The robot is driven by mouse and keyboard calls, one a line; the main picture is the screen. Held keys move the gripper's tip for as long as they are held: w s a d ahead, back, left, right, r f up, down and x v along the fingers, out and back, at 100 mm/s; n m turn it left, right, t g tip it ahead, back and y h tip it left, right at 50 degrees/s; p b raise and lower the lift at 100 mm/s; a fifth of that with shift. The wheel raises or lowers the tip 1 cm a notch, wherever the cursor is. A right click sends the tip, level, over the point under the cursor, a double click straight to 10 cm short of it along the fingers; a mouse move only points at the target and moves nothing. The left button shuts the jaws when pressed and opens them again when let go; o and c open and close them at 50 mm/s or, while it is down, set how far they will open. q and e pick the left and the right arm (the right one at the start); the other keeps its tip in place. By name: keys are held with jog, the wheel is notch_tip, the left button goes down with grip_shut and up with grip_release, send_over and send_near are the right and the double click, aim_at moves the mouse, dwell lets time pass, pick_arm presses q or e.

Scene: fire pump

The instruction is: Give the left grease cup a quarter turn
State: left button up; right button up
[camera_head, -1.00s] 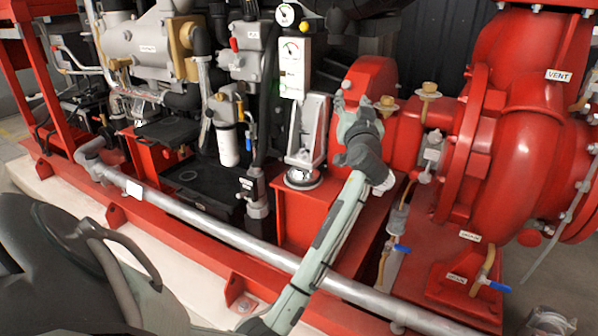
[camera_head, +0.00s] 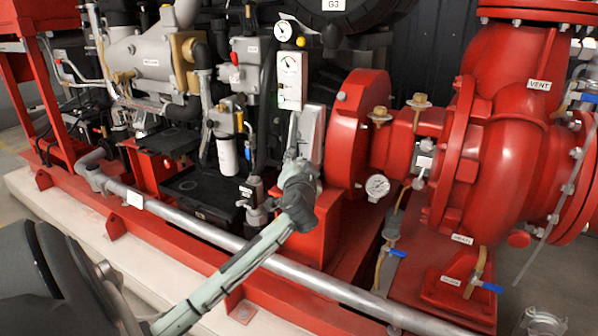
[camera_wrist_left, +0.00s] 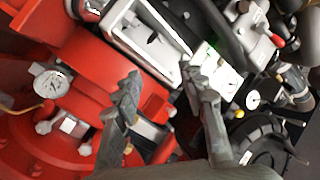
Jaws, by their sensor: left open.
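The left grease cup (camera_head: 380,114) is a small brass cup on top of the red pump's bearing housing in the head view. A second, similar brass cup (camera_head: 418,102) stands to its right. My left gripper (camera_head: 296,158) is left of and lower than the left cup in the picture, clear of it, in front of the grey bracket. In the left wrist view its two fingers (camera_wrist_left: 160,72) are spread with nothing between them. I cannot clearly make out the left cup in the wrist view. My right gripper is not in view.
A round white gauge (camera_head: 377,187) sits below the left cup. The grey upright bracket (camera_head: 309,135) stands behind my left gripper. The large red pump casing (camera_head: 505,150) is to the right. A long grey pipe (camera_head: 215,235) runs along the front of the red base.

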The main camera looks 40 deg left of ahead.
pick_arm(q)
jog(key=shift+s+d+f, duration=0.1)
jog(key=shift+s+f, duration=0.2)
jog(key=shift+f, duration=0.3)
jog(key=shift+s+d+f, duration=0.1)
jog(key=shift+s+f, duration=0.15)
jog(key=shift+f, duration=0.35)
jog(key=s+d+f+m+g+h+p, duration=0.1)
jog(key=s+d+f+g+h, duration=0.3)
jog(key=f, duration=0.6)
jog(key=s+d+f+m+g+h+p, duration=0.1)
jog(key=s+d+f, duration=0.5)
jog(key=f, duration=0.5)
jog(key=s+d+f+g+h, duration=0.4)
jog(key=s+d+f+h, duration=0.1)
jog(key=s+d+f, duration=0.9)
jog(key=s, duration=0.3)
jog(key=shift+s+d+f+g+h, duration=0.2)
jog(key=shift+d+f+g+h, duration=0.1)
jog(key=shift+d+f, duration=0.1)
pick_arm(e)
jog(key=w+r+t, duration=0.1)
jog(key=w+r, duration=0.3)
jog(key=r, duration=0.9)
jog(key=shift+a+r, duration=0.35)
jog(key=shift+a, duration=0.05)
